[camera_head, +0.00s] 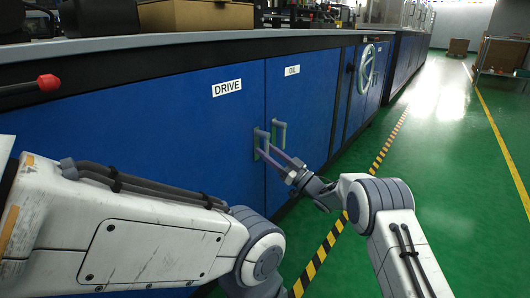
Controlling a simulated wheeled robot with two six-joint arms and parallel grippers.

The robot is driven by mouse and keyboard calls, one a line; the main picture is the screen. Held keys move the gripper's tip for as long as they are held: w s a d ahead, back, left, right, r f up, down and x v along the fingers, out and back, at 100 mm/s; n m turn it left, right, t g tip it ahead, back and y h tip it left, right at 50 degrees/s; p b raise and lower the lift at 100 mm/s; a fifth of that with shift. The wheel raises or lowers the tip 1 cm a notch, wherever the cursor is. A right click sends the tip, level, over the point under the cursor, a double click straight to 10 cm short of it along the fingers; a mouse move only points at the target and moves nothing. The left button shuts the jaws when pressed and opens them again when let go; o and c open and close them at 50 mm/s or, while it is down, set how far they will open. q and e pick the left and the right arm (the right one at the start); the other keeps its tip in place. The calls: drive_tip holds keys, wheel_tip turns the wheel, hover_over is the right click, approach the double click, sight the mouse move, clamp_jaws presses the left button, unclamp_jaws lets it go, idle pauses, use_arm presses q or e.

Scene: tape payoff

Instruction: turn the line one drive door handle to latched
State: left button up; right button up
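The blue DRIVE door (200,130) is in the cabinet front, left of the OIL door (300,105), and looks closed. The drive door handle (262,136) is a grey upright bar near that door's right edge. My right gripper (265,150) reaches in from the right, its two long fingers spread with a gap between them. The fingertips are at the lower part of the drive handle; whether they touch it I cannot tell. My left arm crosses the lower left, and its gripper is out of view.
The oil door handle (279,132) stands close beside the drive handle. A handwheel (366,69) is further along the cabinet. A red-tipped lever (48,82) juts in at left. A cardboard box (195,15) is on the worktop. Green floor (455,150) is clear at right.

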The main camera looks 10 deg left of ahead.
drive_tip(key=shift+s+a, duration=0.1)
drive_tip(key=shift+a, duration=0.05)
drive_tip(key=p+v, duration=0.5)
drive_tip(key=v, duration=0.5)
drive_tip(key=shift+d, duration=0.25)
drive_tip(key=shift+s, duration=0.1)
